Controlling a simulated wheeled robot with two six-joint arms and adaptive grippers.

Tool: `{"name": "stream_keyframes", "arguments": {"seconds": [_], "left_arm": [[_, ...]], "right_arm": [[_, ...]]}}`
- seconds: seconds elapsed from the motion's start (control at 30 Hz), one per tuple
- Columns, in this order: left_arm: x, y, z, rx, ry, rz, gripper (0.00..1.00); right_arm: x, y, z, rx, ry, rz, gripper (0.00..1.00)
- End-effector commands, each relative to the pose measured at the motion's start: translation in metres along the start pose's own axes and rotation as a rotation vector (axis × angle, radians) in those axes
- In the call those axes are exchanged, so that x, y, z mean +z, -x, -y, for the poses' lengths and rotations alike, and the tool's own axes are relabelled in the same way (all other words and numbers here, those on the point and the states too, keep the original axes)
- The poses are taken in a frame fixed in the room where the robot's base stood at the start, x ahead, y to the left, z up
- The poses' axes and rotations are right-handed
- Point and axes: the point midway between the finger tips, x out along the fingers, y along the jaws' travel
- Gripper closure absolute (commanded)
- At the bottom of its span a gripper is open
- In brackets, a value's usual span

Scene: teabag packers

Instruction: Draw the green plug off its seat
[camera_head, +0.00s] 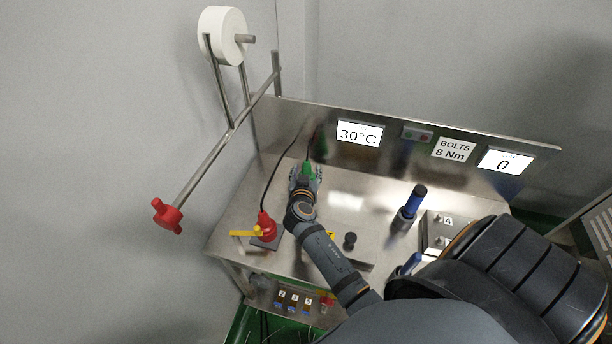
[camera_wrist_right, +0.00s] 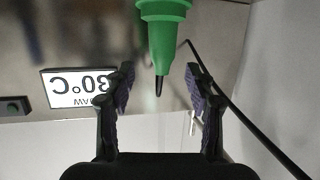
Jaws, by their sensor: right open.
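The green plug (camera_head: 307,167) stands toward the back left of the steel table, partly hidden by my right gripper (camera_head: 305,178). In the right wrist view the green plug (camera_wrist_right: 163,40) hangs in from the top edge, with a narrowed end and a thin dark tip or cable. My right gripper (camera_wrist_right: 160,80) is open there, with one finger on each side of the plug's narrow end and a gap on both sides. The plug's seat is hidden in both views. My left gripper is not in view.
A red plug (camera_head: 267,227) with a yellow lever (camera_head: 244,233) stands on a dark plate near the table's left edge. A black knob (camera_head: 350,240) and a blue-handled tool (camera_head: 413,201) stand to the right. The back panel (camera_head: 380,150) carries displays.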

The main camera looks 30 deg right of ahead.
Motion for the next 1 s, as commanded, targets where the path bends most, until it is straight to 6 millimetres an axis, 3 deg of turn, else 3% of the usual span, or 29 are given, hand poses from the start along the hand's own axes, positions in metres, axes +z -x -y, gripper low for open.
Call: {"name": "stream_keyframes", "arguments": {"seconds": [0.2,0.4,0.7,1.0], "left_arm": [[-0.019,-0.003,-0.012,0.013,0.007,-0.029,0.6],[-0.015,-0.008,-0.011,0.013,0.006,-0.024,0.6],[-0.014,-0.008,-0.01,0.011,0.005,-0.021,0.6],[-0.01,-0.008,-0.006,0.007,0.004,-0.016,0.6]], "right_arm": [[0.003,-0.016,0.001,0.001,0.0,-0.001,0.45],[0.005,-0.048,0.003,0.0,0.0,-0.001,0.45],[0.005,-0.052,0.003,0.0,-0.003,0.001,0.46],[0.005,-0.052,0.003,0.0,-0.002,0.001,0.87]]}}
